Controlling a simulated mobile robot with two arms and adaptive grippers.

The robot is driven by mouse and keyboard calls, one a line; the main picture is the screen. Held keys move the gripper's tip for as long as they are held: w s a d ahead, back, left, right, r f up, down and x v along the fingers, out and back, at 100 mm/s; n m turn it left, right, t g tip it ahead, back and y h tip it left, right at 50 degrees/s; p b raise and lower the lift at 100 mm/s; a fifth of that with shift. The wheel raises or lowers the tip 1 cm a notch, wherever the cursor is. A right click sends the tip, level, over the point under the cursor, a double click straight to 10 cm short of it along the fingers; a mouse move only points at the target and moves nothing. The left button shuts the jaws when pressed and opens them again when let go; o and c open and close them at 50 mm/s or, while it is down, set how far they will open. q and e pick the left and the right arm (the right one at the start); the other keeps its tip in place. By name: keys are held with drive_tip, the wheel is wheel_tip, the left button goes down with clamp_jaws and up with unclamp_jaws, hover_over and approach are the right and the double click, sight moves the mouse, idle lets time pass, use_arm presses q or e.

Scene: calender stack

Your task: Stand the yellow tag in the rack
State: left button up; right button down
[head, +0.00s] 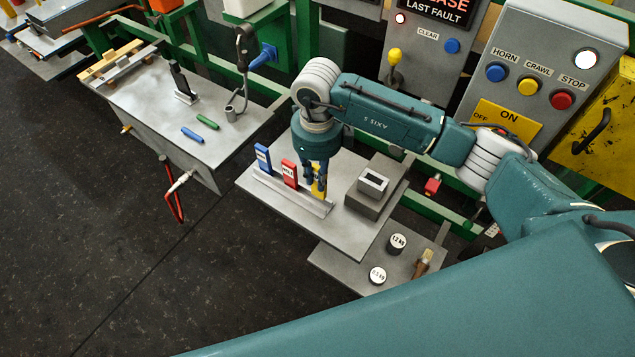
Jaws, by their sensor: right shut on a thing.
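The grey rack (298,200) is a long low bar on the metal table (357,232). A blue tag (263,158) stands in its left end and a red tag (289,173) stands near its middle. My right gripper (317,183) points down over the rack's right end and is shut on the yellow tag (319,187). The yellow tag is roughly upright, to the right of the red tag. Its upper part is partly hidden by the fingers. I cannot tell whether its lower edge is in the slot or just above it. My left gripper is not in view.
A grey block with a slotted top (373,184) stands right of the rack. A lower shelf holds round weights (378,275) and a brush (423,262). A left bench (150,100) holds green and blue cylinders. Control panels (540,70) and green rails stand behind my right arm.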

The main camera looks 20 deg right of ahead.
wheel_tip(320, 180, down, 4)
drive_tip(key=shift+f+p, duration=0.1)
drive_tip(key=shift+p, duration=0.5)
drive_tip(key=shift+f, duration=0.2)
drive_tip(key=shift+f+b, duration=0.25)
drive_tip(key=shift+b, duration=0.05)
drive_tip(key=c, duration=1.6)
unclamp_jaws()
drive_tip(key=shift+r, duration=0.1)
drive_tip(key=shift+c, duration=0.2)
